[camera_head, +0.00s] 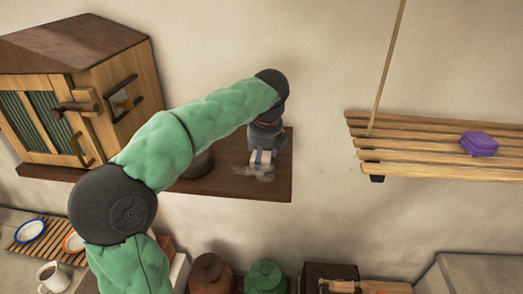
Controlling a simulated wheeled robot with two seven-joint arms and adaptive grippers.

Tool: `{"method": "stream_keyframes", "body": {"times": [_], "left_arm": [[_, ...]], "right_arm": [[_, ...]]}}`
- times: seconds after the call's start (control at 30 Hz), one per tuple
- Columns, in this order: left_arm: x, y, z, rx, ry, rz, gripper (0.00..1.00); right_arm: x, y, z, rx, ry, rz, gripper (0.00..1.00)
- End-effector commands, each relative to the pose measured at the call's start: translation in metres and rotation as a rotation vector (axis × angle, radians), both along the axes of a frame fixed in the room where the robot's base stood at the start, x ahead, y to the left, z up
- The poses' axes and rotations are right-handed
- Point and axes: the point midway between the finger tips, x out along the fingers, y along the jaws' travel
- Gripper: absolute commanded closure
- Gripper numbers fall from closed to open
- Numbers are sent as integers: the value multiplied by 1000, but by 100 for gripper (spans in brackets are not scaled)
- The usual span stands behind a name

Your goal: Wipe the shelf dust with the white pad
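My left arm reaches across from the lower left to the dark wooden shelf (225,187). My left gripper (262,152) points down over the right part of this shelf. It appears shut on the small white pad (260,158), which is partly hidden between the fingers. The pad is at or just above the shelf surface; I cannot tell if it touches. A pale grey dust patch (264,174) lies on the shelf just in front of the pad, near the front edge. My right gripper is not in view.
A wooden cabinet (120,85) stands on the shelf's left part. A dark round object (198,166) is partly hidden behind my arm. A slatted hanging rack (420,158) at right holds a purple block (479,144). Jars (265,277) stand below the shelf.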

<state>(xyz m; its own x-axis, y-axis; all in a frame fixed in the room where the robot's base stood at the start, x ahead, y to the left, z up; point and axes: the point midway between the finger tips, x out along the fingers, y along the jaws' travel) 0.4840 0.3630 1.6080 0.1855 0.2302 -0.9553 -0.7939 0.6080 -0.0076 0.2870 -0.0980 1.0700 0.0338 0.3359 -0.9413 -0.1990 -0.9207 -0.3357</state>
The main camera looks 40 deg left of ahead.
Motion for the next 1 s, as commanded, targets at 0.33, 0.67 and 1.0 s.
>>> {"method": "stream_keyframes", "body": {"times": [0.33,0.67,1.0], "left_arm": [[-12,-7,0,0,3,-1,61],[-33,-18,2,0,-1,-1,61],[-44,-24,1,0,-2,1,61]], "right_arm": [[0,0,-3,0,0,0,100],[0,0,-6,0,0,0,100],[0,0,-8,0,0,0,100]]}}
